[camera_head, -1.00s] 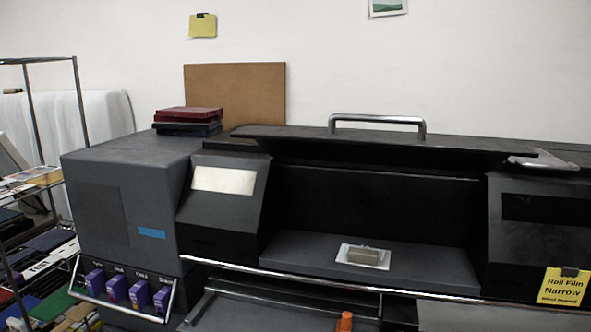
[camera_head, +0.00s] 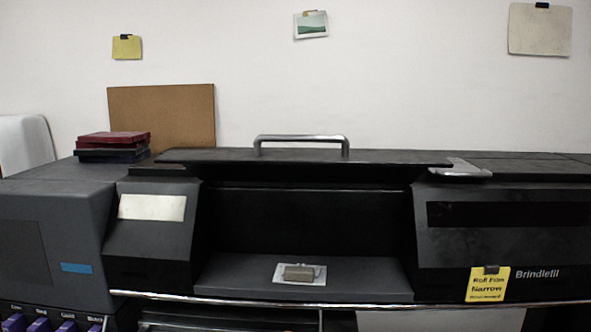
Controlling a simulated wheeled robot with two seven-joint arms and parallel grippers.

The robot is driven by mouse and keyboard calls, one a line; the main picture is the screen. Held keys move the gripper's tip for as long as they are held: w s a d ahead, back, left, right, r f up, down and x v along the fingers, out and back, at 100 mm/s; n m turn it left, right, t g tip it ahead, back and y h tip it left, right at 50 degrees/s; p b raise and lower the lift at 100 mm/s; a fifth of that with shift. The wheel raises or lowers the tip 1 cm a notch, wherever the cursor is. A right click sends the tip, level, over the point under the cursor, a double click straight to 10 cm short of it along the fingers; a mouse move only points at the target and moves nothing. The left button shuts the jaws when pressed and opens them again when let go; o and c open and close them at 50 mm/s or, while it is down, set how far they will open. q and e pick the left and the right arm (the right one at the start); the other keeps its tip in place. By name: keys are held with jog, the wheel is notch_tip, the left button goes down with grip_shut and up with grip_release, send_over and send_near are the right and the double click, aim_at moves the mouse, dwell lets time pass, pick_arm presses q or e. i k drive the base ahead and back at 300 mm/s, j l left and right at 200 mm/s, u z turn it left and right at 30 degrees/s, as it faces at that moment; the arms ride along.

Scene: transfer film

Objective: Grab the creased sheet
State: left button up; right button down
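A larger off-white sheet (camera_head: 540,30) hangs from a black clip on the wall at the upper right. A pale sheet (camera_head: 440,320) shows below the front rail, cut off by the bottom edge. I cannot tell for certain which sheet is the creased one. Neither of my grippers is in view.
The wide black printer (camera_head: 310,230) fills the front, with a silver handle (camera_head: 301,139) on its lid and a metal rail (camera_head: 260,299) along its front. Red and black cases (camera_head: 112,145) are stacked at left. A yellow sign (camera_head: 487,284) hangs at right. The ledge is otherwise clear.

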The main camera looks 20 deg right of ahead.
aim_at(298, 275)
jog(key=k+l, duration=0.1)
jog(key=l, duration=0.3)
jog(key=k+l, duration=0.1)
jog(key=l, duration=0.25)
jog(key=k+l, duration=0.1)
jog(key=l, duration=0.3)
jog(key=k+l, duration=0.1)
jog(key=l, duration=0.3)
